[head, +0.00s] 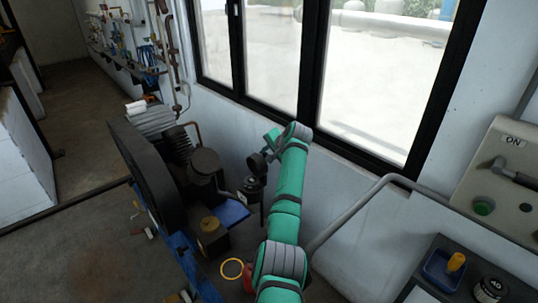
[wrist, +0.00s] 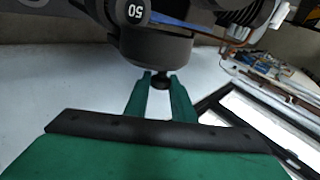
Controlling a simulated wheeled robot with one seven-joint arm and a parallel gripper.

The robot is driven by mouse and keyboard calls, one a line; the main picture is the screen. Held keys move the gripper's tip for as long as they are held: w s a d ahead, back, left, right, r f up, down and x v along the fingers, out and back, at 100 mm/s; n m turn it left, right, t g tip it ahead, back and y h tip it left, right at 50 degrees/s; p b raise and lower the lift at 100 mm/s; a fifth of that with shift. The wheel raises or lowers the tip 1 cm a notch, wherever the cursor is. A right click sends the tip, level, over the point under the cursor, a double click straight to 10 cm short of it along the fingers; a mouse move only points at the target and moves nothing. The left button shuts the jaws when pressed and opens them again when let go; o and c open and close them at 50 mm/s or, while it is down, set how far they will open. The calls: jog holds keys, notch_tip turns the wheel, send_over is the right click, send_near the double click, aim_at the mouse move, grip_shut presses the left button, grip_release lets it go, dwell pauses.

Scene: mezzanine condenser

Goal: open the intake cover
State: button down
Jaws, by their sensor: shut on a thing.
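The intake cover (wrist: 145,52) looks like a dark round cap with a small dark knob (wrist: 160,82) in the wrist view. My gripper (wrist: 160,78) has its two green fingers on either side of this knob and is shut on it. In the head view, my gripper (head: 270,151) is beside the window wall, touching a dark round piece (head: 257,164) that appears to be the cover, tilted. Just below it stands a dark canister (head: 251,185) with a white label. The exact gap between cover and canister cannot be told.
The compressor with its large dark flywheel (head: 146,175) and blue frame stands close left of my gripper. The window wall (head: 232,120) is close behind. A bent grey rail (head: 345,215) and a control panel (head: 500,185) are at right. Open floor (head: 75,250) lies at left.

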jog(key=shift+a+f+g+y, duration=0.3)
jog(key=shift+f+y, duration=0.1)
jog(key=shift+a, duration=0.1)
jog(key=c, duration=1.5)
grip_release()
jog(key=shift+w+f, duration=0.1)
jog(key=shift+w, duration=0.05)
jog(key=shift+d, duration=0.4)
jog(key=v, duration=1.1)
jog(key=shift+w, duration=0.1)
